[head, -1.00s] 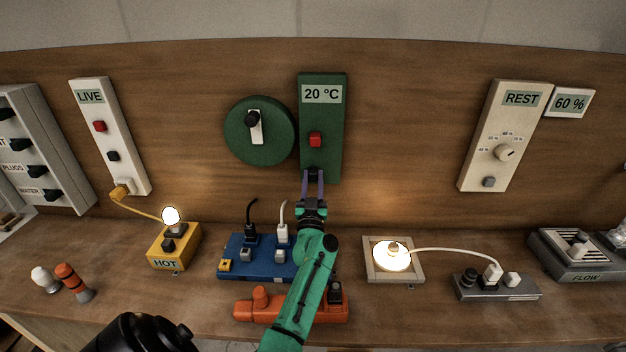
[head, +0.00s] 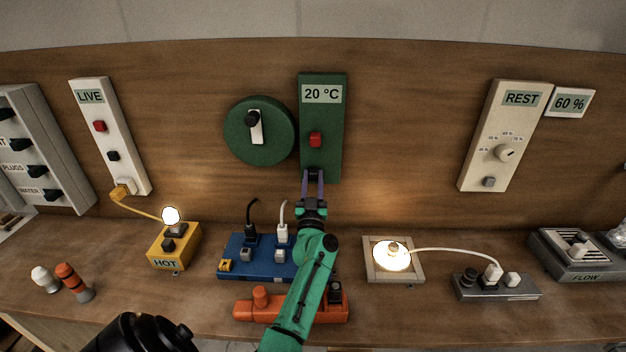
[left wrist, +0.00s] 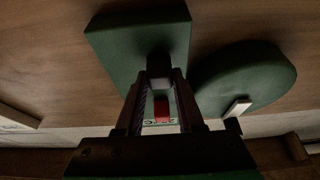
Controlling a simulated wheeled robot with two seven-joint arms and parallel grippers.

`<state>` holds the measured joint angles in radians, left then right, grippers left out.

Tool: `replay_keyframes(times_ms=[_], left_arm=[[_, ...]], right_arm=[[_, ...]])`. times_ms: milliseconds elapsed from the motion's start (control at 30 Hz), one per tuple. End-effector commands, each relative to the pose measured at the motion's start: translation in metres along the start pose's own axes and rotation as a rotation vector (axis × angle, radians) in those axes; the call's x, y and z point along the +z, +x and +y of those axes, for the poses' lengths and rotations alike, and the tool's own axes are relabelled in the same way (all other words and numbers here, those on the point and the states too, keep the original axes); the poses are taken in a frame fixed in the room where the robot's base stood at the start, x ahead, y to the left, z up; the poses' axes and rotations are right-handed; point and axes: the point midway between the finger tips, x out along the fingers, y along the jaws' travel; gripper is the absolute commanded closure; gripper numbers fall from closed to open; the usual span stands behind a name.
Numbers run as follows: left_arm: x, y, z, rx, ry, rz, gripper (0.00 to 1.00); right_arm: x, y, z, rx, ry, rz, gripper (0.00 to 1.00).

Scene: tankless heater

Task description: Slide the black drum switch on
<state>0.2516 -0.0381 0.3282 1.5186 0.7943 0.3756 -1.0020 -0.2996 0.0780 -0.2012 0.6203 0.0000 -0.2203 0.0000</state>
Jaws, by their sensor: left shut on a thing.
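The green panel (head: 335,150) marked 20 °C stands on the wooden back wall, with a red button (head: 315,139) at its middle. My left gripper (head: 313,175) reaches up to the panel's lower part, its fingers pointing at the face below the red button. In the left wrist view the fingers (left wrist: 158,88) close around a small dark grey block, which I take as the black drum switch (left wrist: 159,64); the panel (left wrist: 120,45) is behind it.
A round green drum (head: 275,145) with a white, black-knobbed lever is close left of the panel. Below are a blue socket block (head: 232,262), an orange block (head: 275,309) and a lit lamp (head: 391,256). Bare wall lies right of the panel.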

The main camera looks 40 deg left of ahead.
Motion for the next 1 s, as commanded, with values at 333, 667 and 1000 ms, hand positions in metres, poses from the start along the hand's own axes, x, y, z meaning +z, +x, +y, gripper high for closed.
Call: replay_keyframes(times_ms=[333,667,1000], left_arm=[[0.001,0.0,0.015,-0.002,-0.003,-0.001,1.0],[-0.001,0.0,0.046,0.003,-0.001,0.0,1.0],[-0.001,0.0,0.045,0.002,-0.001,0.0,0.32]], right_arm=[[0.001,0.001,0.004,0.005,0.0,-0.002,0.53],[0.001,0.001,0.004,0.005,0.0,-0.002,0.53],[0.001,0.001,0.003,0.003,0.001,-0.001,0.53]])
